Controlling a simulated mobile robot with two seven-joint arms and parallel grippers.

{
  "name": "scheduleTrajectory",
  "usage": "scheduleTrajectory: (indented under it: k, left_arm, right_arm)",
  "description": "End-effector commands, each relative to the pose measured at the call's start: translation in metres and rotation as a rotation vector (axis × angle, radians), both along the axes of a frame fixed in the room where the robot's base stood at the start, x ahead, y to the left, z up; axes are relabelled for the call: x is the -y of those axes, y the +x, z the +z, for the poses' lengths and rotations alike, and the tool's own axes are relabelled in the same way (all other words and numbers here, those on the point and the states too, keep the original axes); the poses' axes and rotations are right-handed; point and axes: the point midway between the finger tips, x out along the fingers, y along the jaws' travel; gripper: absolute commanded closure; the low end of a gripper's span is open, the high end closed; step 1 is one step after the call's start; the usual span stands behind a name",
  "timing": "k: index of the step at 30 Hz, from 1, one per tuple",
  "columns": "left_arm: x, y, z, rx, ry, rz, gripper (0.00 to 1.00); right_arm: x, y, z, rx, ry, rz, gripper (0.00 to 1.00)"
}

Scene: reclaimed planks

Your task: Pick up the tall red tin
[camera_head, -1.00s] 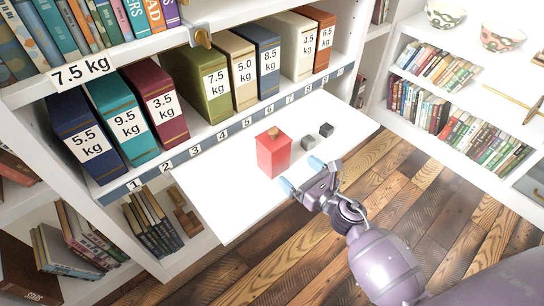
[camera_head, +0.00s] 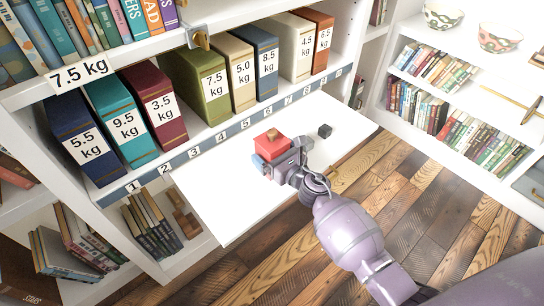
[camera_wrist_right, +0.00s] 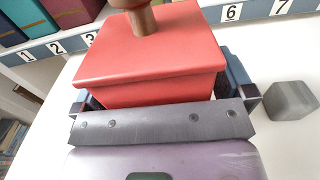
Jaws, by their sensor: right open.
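The red tin (camera_head: 271,142), a box with a flat lid and a brown knob, stands upright on the white pull-out board. In the right wrist view the tin (camera_wrist_right: 150,55) fills the upper middle. My right gripper (camera_head: 276,159) is at the tin, with one finger on either side of it. The wrist view shows the open jaws (camera_wrist_right: 165,95) around the tin's body below the lid. The lower part of the tin is hidden behind the gripper. My left gripper is not in view.
The white board (camera_head: 225,205) is clear at its left. A dark cube (camera_head: 325,131) stands to the right of the tin; a grey cube (camera_wrist_right: 290,100) is close to the right finger. Behind is a shelf with weight-labelled binders, including an olive one (camera_head: 205,90).

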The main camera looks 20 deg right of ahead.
Motion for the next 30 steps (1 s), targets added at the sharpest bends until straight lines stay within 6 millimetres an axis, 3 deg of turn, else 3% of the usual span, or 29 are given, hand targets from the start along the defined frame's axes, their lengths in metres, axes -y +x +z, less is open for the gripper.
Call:
scheduleTrajectory:
  k: [7,21,30]
  left_arm:
    - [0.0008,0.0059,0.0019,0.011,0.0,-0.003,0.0]
    - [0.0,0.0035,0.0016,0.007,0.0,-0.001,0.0]
    - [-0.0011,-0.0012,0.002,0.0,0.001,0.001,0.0]
  right_arm:
    - [-0.0004,0.0011,0.0004,0.001,0.0,0.0,0.0]
    - [-0.0004,0.0009,0.0003,0.001,0.001,0.0,0.72]
    - [-0.0008,0.002,0.0052,0.006,0.001,0.001,0.74]
